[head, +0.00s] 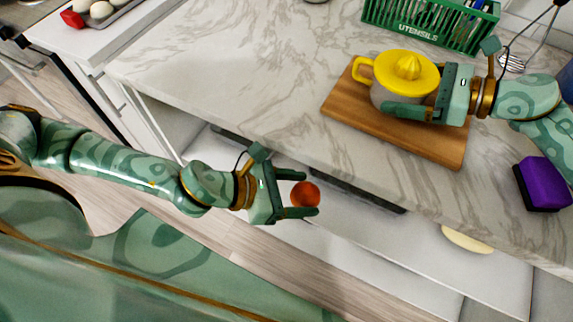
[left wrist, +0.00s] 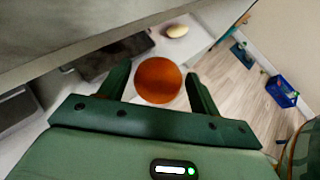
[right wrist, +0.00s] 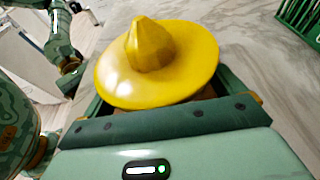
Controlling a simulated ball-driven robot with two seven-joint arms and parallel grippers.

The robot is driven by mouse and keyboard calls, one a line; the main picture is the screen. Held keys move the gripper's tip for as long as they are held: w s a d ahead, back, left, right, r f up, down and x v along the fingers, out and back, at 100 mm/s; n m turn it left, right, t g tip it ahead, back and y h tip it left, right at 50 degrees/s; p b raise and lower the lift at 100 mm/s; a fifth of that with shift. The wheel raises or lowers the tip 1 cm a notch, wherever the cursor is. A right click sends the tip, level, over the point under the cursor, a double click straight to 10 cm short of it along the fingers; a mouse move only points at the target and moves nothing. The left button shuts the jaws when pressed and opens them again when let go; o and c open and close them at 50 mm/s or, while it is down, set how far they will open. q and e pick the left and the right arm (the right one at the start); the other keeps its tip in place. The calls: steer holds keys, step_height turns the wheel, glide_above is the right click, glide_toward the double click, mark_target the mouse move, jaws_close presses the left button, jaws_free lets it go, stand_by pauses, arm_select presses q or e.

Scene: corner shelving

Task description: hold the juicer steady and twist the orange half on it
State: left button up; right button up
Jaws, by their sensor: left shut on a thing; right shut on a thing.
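The juicer (head: 408,66) has a yellow ribbed cone top with a handle and a clear-looking lower part. It stands upright on a wooden board (head: 452,147) on the counter. My right gripper (head: 410,100) is shut on the juicer's lower part; its yellow cone (right wrist: 150,45) fills the right wrist view. The orange half (head: 305,194) is between the fingers of my left gripper (head: 300,196), which is shut on it. They are in front of the counter edge, below and left of the juicer. In the left wrist view the orange half (left wrist: 158,80) shows its round reddish-orange side; its cut face is hidden.
A green utensils basket (head: 432,22) stands behind the juicer, with a whisk (head: 515,60) beside it. A tray of eggs (head: 103,12) is at the far left. The counter's left half is clear.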

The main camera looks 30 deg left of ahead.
arm_select(q)
steer(key=s+d+r+m+g+h, duration=0.3)
steer(key=s+d+r+m+g, duration=0.15)
steer(key=s+d+r, duration=0.2)
step_height(320, 180, up, 21)
steer(key=m, duration=0.2)
glide_above(401, 60)
steer(key=s+d, duration=0.3)
steer(key=shift+s+a+r, duration=0.15)
steer(key=shift+s+a, duration=0.05)
steer(key=shift+a, duration=0.05)
steer(key=w+a, duration=0.1)
steer(key=w+a+r+n, duration=0.1)
steer(key=shift+w+t, duration=0.25)
steer(key=shift+w, duration=0.05)
steer(key=shift+w+a, duration=0.2)
steer(key=shift+w, duration=0.05)
steer(key=shift+w+f, duration=0.1)
steer(key=shift+f, duration=3.05)
